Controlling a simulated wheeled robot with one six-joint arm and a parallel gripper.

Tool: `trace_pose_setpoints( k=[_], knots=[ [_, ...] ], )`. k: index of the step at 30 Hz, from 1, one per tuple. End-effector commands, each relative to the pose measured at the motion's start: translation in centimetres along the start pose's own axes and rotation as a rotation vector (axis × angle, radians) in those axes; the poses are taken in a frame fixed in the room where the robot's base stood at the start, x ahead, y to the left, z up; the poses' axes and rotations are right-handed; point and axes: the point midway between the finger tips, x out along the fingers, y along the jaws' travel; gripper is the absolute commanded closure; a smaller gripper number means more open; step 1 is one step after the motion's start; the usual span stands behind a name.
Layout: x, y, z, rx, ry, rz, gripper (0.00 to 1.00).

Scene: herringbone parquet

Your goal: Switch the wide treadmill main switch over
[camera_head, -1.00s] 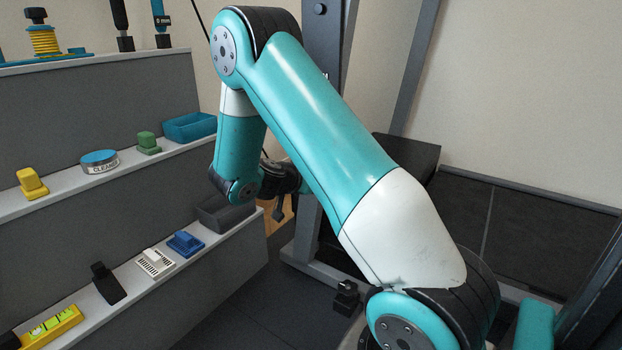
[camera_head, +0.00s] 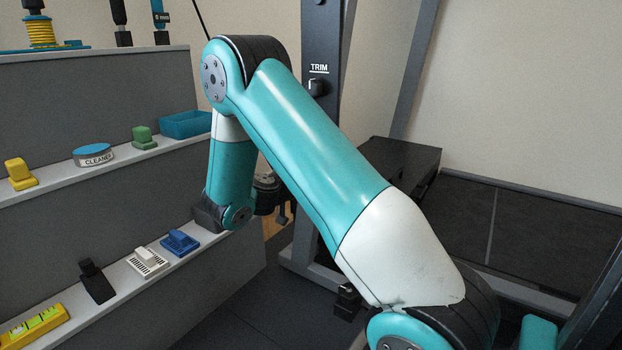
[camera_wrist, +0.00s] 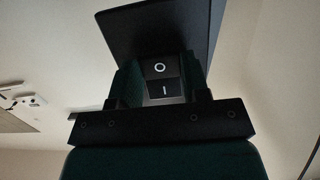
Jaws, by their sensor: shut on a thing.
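The main switch (camera_wrist: 162,80) is a black rocker with a white O above a white I in the wrist view. It sits between the two fingers of my gripper (camera_wrist: 160,86), which is shut on it. A dark panel (camera_wrist: 160,32) rises behind the switch. The picture is too dark to tell which side of the rocker is pressed in. In the head view my gripper (camera_head: 283,207) is mostly hidden behind my forearm, low beside the grey treadmill upright (camera_head: 322,130). The switch cannot be made out there.
The upright carries a knob labelled TRIM (camera_head: 317,87). A dark box-shaped part (camera_head: 402,165) stands right of it. Left is a stepped grey shelf (camera_head: 90,120) with a cleaner tin (camera_head: 93,156), a blue bin (camera_head: 186,124) and several small blocks, close to my elbow.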

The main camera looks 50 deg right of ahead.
Motion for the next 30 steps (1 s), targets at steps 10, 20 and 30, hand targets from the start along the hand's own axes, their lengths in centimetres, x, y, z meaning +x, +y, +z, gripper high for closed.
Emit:
trace_pose_setpoints(
  k=[10,20,30],
  knots=[
    [0.0,0.0,0.0,0.000,-0.002,0.000,0.32],
    [-2.8,-0.1,-0.3,-0.005,-0.003,-0.004,0.32],
    [-11.5,-0.1,-0.6,-0.005,-0.001,-0.006,0.32]
  ],
)
